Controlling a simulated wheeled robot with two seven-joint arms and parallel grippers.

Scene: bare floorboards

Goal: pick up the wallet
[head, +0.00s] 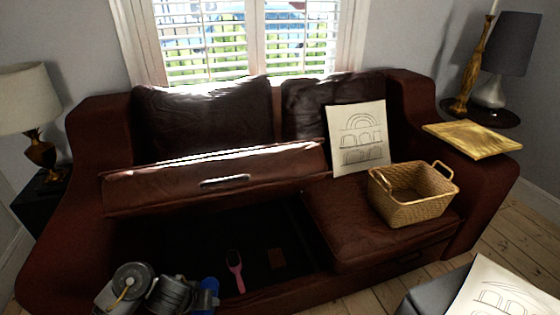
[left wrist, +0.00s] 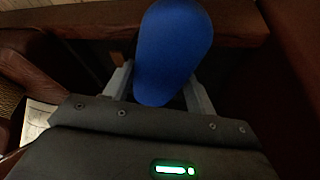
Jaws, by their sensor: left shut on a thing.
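A small flat brown item (head: 277,258), likely the wallet, lies on the dark floor of the open compartment under the sofa's raised seat. My left gripper (left wrist: 160,88) is shut on a smooth, rounded blue object (left wrist: 172,50), with one finger on each side of it. In the head view the blue object (head: 207,293) shows beside my left arm at the bottom, left of the brown item and apart from it. What the blue object is, I cannot tell. My right gripper is not in view.
A pink brush-like item (head: 235,270) lies in the compartment. The hinged seat (head: 215,178) tilts up above it. A wicker basket (head: 415,205) and a drawing (head: 358,138) rest on the right seat. A gold board (head: 472,139) lies on the right armrest.

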